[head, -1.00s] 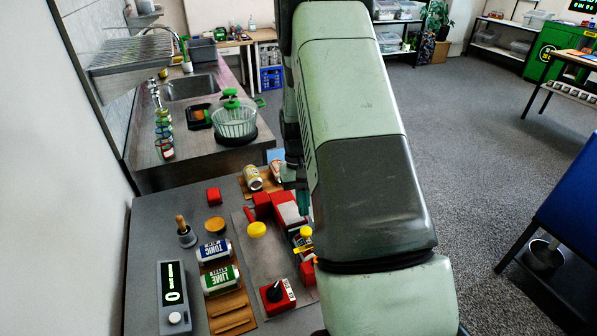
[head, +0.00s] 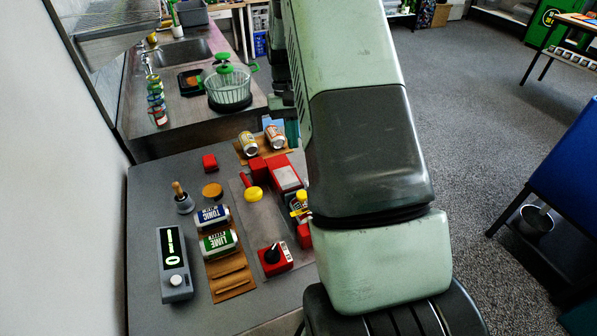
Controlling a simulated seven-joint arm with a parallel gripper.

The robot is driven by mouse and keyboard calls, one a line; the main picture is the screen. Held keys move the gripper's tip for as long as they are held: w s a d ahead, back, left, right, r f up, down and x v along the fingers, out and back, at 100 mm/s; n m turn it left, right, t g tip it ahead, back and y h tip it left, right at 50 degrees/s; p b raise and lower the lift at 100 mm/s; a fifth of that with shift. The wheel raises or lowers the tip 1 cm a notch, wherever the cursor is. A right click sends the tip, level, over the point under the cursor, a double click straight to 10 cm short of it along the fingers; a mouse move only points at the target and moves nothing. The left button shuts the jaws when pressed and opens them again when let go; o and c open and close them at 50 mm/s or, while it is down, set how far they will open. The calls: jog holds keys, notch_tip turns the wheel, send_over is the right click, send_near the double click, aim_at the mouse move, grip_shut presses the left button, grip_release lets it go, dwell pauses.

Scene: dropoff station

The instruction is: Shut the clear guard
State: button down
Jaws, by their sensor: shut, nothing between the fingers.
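I cannot make out a clear guard for certain in the head view. A red fixture with a pale top plate (head: 287,178) stands on a grey mat, with a yellow knob (head: 253,194) and a red lever (head: 247,180) at its left. A red box with a black knob (head: 275,257) sits at the mat's near end. My gripper (head: 291,132) shows only partly, as teal fingers beyond the fixture and left of my arm. It is shut and holds nothing. My arm hides the right side of the fixture.
A tonic can (head: 211,216) and a lime can (head: 217,243) lie on a wooden rack at left. Two more cans lie on a wooden board beyond the fixture, one of them yellow (head: 248,143). A display box (head: 173,264) stands near left. The sink counter (head: 190,125) lies behind.

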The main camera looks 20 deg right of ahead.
send_over(297, 187)
jog(key=w, duration=0.2)
jog(key=f, duration=0.7)
jog(key=shift+w+d+f, duration=0.1)
jog(key=shift+d, duration=0.1)
jog(key=shift+s+a+f, duration=0.1)
jog(key=shift+s+a, duration=0.1)
jog(key=shift+s, duration=1)
jog(key=shift+s+a+f, duration=0.1)
jog(key=shift+s, duration=0.55)
jog(key=shift+s, duration=0.15)
